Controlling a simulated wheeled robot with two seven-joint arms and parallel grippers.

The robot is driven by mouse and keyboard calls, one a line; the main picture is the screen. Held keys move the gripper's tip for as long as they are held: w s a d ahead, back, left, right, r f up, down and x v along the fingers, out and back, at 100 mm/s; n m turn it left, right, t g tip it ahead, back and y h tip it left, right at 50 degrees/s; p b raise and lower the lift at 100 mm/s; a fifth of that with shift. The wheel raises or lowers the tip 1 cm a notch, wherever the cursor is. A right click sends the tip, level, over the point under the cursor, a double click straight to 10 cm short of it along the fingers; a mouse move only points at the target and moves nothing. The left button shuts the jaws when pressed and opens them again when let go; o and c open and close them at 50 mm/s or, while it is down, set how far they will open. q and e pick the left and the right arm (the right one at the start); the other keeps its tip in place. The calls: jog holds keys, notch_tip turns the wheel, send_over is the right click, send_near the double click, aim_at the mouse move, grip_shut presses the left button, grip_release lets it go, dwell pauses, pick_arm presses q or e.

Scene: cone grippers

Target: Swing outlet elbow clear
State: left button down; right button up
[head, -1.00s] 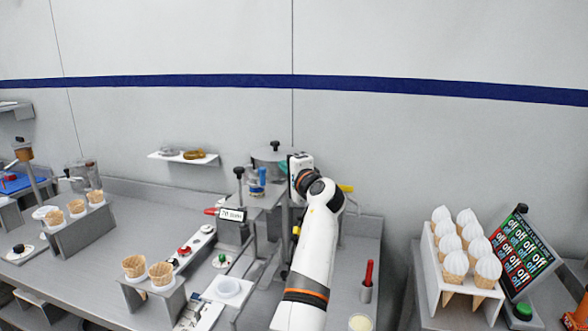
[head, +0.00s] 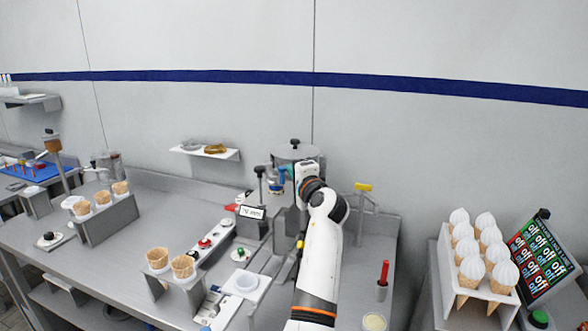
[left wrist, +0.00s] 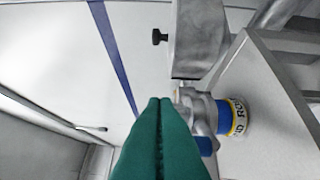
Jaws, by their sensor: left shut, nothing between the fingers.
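The outlet elbow seems to be the cast metal fitting (left wrist: 196,108) with blue ends in the left wrist view. One end has a yellow lettered collar (left wrist: 237,117). In the head view a blue part (head: 278,184) of it shows below the steel tank (head: 296,153). My left gripper (left wrist: 160,102) has green fingers pressed together with nothing between them. Their tips are just beside the fitting; I cannot tell if they touch. In the head view the gripper (head: 282,169) is largely hidden by its own wrist. My right gripper is not in view.
A stand with a small display (head: 252,212) is left of the fitting. A yellow-handled post (head: 362,187) is right of my arm.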

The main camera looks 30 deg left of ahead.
pick_arm(q)
jog(key=s+p, duration=0.1)
jog(key=p, duration=0.1)
jog(key=s+a+r+m+t+h+p, duration=0.1)
jog(key=p, duration=0.1)
jog(key=shift+a+p, duration=0.15)
jog(key=shift+p, duration=0.15)
jog(key=shift+s+a+f+p, duration=0.15)
jog(key=shift+s+a+p, duration=0.65)
jog(key=shift+s, duration=0.3)
jog(key=shift+s+a+f, duration=0.2)
jog(key=shift+s+a, duration=0.15)
jog(key=shift+w, duration=0.1)
